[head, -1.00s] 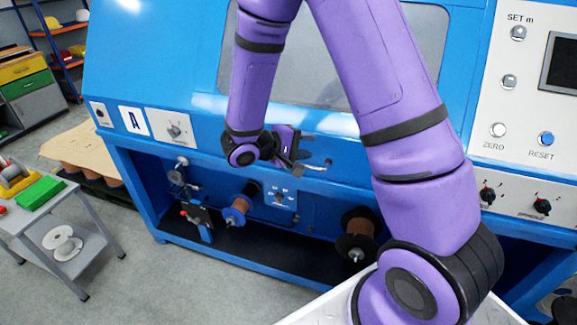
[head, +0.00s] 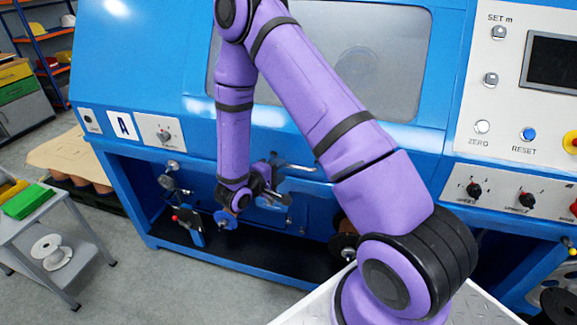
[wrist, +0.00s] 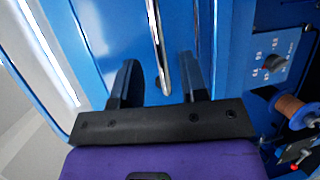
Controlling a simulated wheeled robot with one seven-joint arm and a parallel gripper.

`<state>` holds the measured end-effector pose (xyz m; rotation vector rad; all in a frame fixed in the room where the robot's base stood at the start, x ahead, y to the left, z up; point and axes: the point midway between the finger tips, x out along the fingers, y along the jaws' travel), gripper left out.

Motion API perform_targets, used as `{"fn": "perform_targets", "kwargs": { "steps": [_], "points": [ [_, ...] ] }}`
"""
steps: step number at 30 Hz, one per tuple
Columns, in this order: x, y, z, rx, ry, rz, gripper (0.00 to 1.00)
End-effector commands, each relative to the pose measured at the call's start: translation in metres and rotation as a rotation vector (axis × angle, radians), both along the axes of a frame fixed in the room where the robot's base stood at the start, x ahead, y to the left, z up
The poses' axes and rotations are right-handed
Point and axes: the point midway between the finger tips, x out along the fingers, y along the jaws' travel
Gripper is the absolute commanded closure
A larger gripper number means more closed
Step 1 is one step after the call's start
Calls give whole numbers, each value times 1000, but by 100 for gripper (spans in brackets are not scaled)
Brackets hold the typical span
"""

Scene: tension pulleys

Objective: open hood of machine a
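Machine A is the blue machine marked with an "A" label (head: 121,124). Its blue hood (head: 165,60) has a large window (head: 385,65) and appears shut. A metal bar handle (head: 298,167) sits at the hood's lower front edge; it also shows in the wrist view (wrist: 157,40). My gripper (head: 275,183) is at the handle, just below its left part in the head view. In the wrist view my gripper (wrist: 158,62) is open, with the handle's end between its two fingers and gaps on both sides. My arm hides part of the hood and window.
A control panel with a screen (head: 552,62) and knobs is at the right. Below the hood are spools (head: 226,219) and a small switch plate. A grey table (head: 35,215) with a green box (head: 28,201) stands at the left. Some floor is free between table and machine.

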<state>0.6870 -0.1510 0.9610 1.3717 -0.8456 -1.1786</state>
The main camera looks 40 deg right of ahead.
Motion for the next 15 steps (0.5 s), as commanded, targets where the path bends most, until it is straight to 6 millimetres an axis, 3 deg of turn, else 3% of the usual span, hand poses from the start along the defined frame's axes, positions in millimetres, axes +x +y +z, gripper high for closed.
{"fn": "perform_targets", "kwargs": {
  "steps": [6,15],
  "points": [
    [9,-32,-6,0,-1,-2,60],
    [13,-47,-9,0,0,0,60]
  ]
}}
